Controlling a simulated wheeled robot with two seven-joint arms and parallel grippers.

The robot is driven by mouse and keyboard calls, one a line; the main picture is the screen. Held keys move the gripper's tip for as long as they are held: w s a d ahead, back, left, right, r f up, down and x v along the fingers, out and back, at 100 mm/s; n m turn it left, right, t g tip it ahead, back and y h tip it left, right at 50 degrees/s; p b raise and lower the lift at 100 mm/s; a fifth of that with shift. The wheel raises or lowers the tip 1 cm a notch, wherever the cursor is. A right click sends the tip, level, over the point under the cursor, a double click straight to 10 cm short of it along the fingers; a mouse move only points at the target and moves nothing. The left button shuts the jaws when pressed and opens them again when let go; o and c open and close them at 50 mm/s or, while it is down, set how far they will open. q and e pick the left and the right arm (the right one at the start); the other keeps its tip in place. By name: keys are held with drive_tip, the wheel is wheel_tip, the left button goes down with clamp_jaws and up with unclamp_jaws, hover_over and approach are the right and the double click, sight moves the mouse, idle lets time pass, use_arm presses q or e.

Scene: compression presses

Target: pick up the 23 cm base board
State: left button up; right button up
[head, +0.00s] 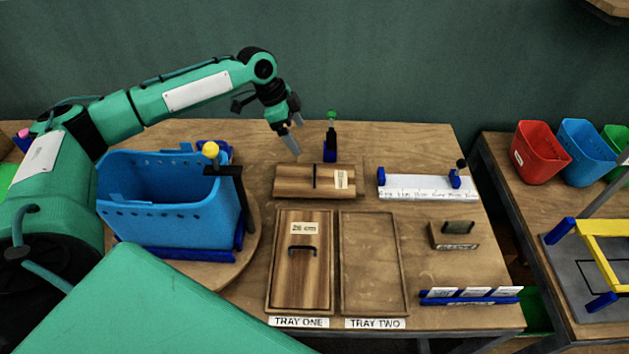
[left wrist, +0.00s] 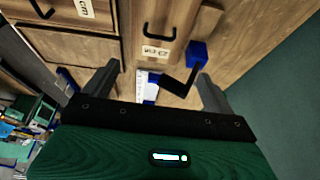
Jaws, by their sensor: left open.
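A wooden board (head: 293,181) with a black handle and a small white label lies at the back middle of the table. It also shows in the left wrist view (left wrist: 180,22), where its label seems to read 23 cm. My left gripper (head: 292,149) is open and empty, above and just behind this board's back left part. Its two fingers show apart in the left wrist view (left wrist: 158,76). A second handled wooden board (head: 302,275) lies in tray one (head: 271,263); its label is too small to read surely. My right gripper is not in view.
Tray two (head: 375,265) is empty. A blue post with a green knob (head: 331,135) stands close behind the back board. A blue tub (head: 165,205) in a clamp frame stands left. A white ruler strip (head: 412,188) and a small handled block (head: 455,238) are right.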

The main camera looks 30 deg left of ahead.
sight(312, 167)
use_arm(q)
drive_tip(key=p+x, duration=0.2)
drive_tip(key=x, duration=0.6)
drive_tip(key=shift+f, duration=0.15)
drive_tip(key=shift+f+p, duration=0.4)
drive_tip(key=p+x, duration=0.1)
drive_tip(key=x, duration=0.2)
drive_tip(key=shift+s+f, duration=0.15)
drive_tip(key=shift+f, duration=0.5)
drive_tip(key=shift+c, duration=0.7)
drive_tip(key=c, duration=1.2)
drive_tip(key=shift+c, duration=0.2)
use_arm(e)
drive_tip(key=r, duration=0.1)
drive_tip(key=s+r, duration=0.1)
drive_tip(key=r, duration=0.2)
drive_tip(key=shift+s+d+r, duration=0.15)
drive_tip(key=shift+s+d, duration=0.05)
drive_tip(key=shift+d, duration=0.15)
